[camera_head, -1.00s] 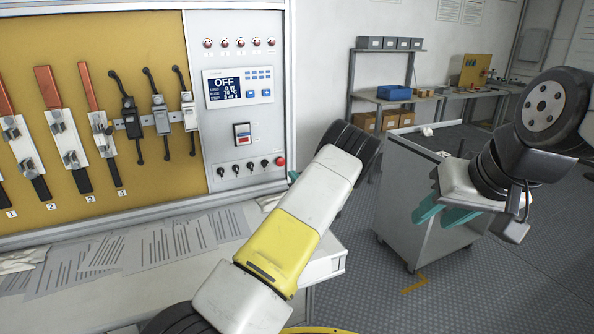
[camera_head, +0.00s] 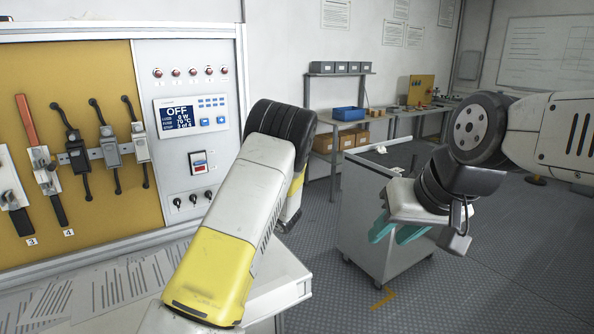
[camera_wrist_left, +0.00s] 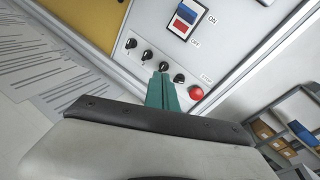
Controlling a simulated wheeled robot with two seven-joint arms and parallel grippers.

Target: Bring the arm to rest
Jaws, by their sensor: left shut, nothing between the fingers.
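My left arm (camera_head: 225,230) rises from the bottom of the head view in front of the test panel; its gripper is hidden there. In the left wrist view the left gripper (camera_wrist_left: 162,92) has its two teal fingers together with nothing between them, pointing at the panel's row of black knobs (camera_wrist_left: 147,55) near the red stop button (camera_wrist_left: 196,93). I cannot tell if they touch the panel. My right gripper (camera_head: 392,234) hangs at the right, its teal fingers apart and empty, in front of the grey cart (camera_head: 365,215).
The panel display (camera_head: 190,113) reads OFF. Papers (camera_head: 120,285) lie on the bench below. A shelf with a blue bin (camera_head: 348,113) stands at the back. Floor at the right is open.

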